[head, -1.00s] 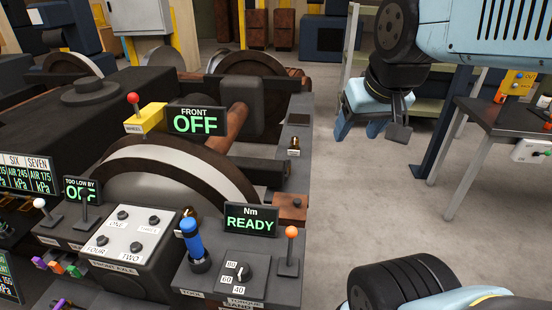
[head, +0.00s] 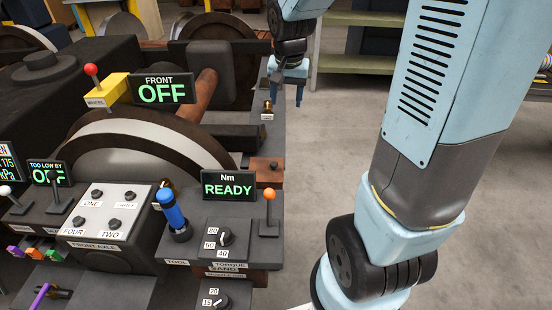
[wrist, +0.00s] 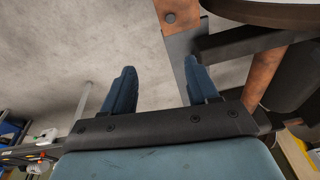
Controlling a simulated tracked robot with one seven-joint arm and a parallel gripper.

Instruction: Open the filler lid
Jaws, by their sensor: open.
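A rust-brown box with a small knob on its flat top, which looks like the filler lid (head: 265,170), sits on the right edge of the machine, beside the Nm display. Its top looks closed. In the wrist view a brown plate with a round knob (wrist: 178,17), apparently the same part, is at the top edge, beyond the fingers. My gripper (head: 287,97) is above the machine's right edge, farther back than the brown box and apart from it. In the wrist view its two blue fingers (wrist: 160,70) are spread with nothing between them.
The Nm READY display (head: 228,184), an orange-knobbed lever (head: 269,196) and a blue-handled tool (head: 173,212) crowd near the brown box. A small brass fitting (head: 267,108) stands on the ledge near my gripper. The wheel (head: 150,150) is left. Open floor (head: 340,150) lies right.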

